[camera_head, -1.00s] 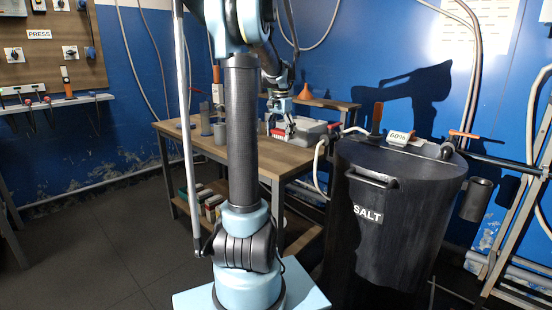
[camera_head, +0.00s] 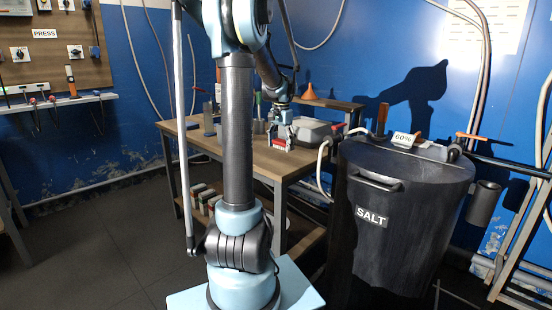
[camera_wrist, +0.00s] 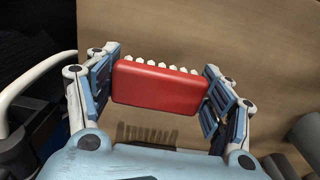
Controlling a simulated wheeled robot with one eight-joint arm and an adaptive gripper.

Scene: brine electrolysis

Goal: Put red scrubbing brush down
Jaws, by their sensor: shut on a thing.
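The red scrubbing brush (camera_wrist: 160,87) is a red block with a row of pale bristle tufts along its far edge. In the wrist view it lies between the two pads of my gripper (camera_wrist: 163,92), which is shut on it. A bristled shadow shows on the wooden table (camera_wrist: 245,35) below, so the brush seems to be a little above the top. In the head view my gripper (camera_head: 281,130) is over the table (camera_head: 265,162) near its right end, with the red brush (camera_head: 279,142) small beneath it.
A grey case (camera_head: 312,130) stands on the table right of my gripper. Grey cylinders (camera_wrist: 305,135) show at the wrist view's lower right. An orange funnel (camera_head: 309,92) is at the back. The black salt barrel (camera_head: 400,225) stands right of the table. The table's front-left top looks clear.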

